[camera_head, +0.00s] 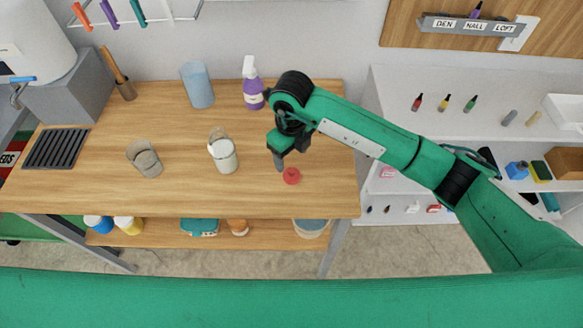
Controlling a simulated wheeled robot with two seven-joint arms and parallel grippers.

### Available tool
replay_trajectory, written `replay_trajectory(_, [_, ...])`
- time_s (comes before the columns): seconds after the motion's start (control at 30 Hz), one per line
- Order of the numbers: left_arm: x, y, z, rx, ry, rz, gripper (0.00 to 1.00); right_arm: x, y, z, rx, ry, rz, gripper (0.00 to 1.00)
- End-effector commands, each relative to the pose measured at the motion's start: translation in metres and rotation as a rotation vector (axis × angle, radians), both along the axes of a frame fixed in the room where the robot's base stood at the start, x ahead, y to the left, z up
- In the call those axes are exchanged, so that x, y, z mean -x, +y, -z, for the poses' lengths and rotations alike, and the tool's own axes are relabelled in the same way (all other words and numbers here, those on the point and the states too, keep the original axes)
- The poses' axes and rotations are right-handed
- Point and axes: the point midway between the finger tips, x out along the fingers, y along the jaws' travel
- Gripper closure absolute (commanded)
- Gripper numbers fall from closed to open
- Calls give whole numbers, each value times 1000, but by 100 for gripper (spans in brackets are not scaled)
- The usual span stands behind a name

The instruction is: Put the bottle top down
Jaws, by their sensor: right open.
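A small red round top (291,176) lies on the wooden table near its right front part. My right gripper (280,163) is just above and to the left of the red top, pointing down, with nothing seen in it. Its fingers are small and partly hidden behind one another. A glass bottle with whitish contents (223,153) stands upright to the left of the gripper, with no top seen on it. A purple spray bottle with a white head (253,88) stands at the back of the table. My left gripper is not in view.
A grey-rimmed glass (145,160) stands left of the whitish bottle, and a blue tumbler (197,86) stands at the back. A dark slatted grate (57,149) is at the table's left. The table's front centre is clear. White shelves (425,78) stand to the right.

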Motion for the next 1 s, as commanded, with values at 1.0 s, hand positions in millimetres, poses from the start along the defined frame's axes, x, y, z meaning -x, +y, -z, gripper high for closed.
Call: replay_trajectory(1.0, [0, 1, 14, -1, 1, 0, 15, 9, 12, -41, -68, 27, -17, 35])
